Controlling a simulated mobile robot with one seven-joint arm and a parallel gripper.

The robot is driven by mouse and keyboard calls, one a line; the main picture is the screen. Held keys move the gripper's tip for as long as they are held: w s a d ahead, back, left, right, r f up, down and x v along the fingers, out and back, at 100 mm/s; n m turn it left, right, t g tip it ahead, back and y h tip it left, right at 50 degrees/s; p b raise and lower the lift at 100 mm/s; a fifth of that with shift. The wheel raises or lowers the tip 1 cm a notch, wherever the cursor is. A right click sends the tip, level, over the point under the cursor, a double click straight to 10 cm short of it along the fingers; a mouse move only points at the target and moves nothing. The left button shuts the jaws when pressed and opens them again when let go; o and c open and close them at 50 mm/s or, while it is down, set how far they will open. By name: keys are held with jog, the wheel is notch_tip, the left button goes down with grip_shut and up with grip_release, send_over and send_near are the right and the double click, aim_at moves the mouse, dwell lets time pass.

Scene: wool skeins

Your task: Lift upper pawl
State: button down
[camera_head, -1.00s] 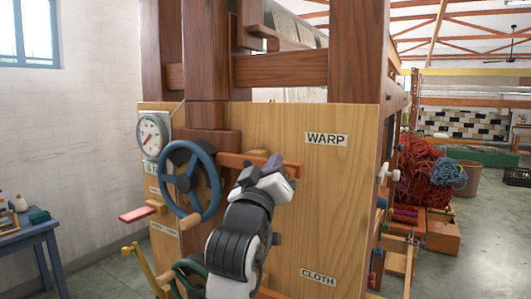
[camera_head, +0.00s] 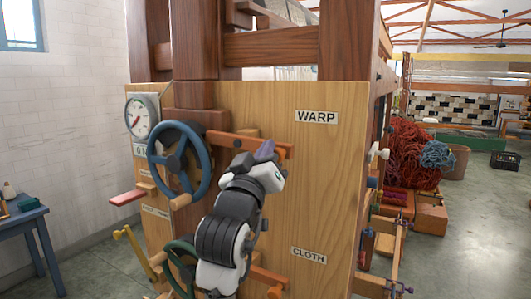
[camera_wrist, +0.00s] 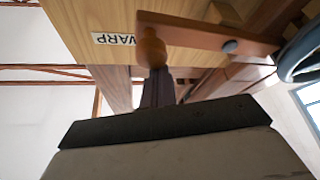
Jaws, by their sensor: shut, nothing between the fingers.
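The upper pawl (camera_head: 222,139) is an orange-brown wooden bar on the pale panel beside the "WARP" label (camera_head: 317,117). It slopes slightly down to the right. In the wrist view the pawl (camera_wrist: 205,33) crosses the top, with a bolt at one end and a rounded knob (camera_wrist: 151,47) at the other. My gripper (camera_head: 265,148) is shut and empty, its dark purple fingertips in front of the pawl near its right end. In the wrist view the fingertips (camera_wrist: 158,80) point at the knob and overlap its end; I cannot tell whether they touch.
A green wheel (camera_head: 178,262) and a lower orange bar (camera_head: 268,275) near the "CLOTH" label (camera_head: 309,255) are below. Frame posts rise above. Open floor lies right.

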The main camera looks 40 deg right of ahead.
jog(key=shift+w+a+f+m+g+h+b, duration=0.1)
jog(key=shift+f+m+g+h+b, duration=0.3)
jog(key=shift+f+m+b, duration=0.45)
jog(key=shift+w+d+f+m+g+h+b, duration=0.1)
jog(key=shift+f+m+g+h+b, duration=0.1)
jog(key=shift+f+m+g+b, duration=0.45)
jog(key=shift+w+a+f+m+g+h+b, duration=0.1)
jog(key=shift+f+m+g+h+b, duration=0.2)
jog(key=shift+f+m+b, duration=0.75)
jog(key=shift+r, duration=0.1)
notch_tip(320, 180, up, 4)
jog(key=p, duration=0.3)
jog(key=b+v, duration=0.3)
jog(key=v, duration=0.7)
jog(key=shift+a, duration=0.25)
jog(key=shift+m, duration=0.25)
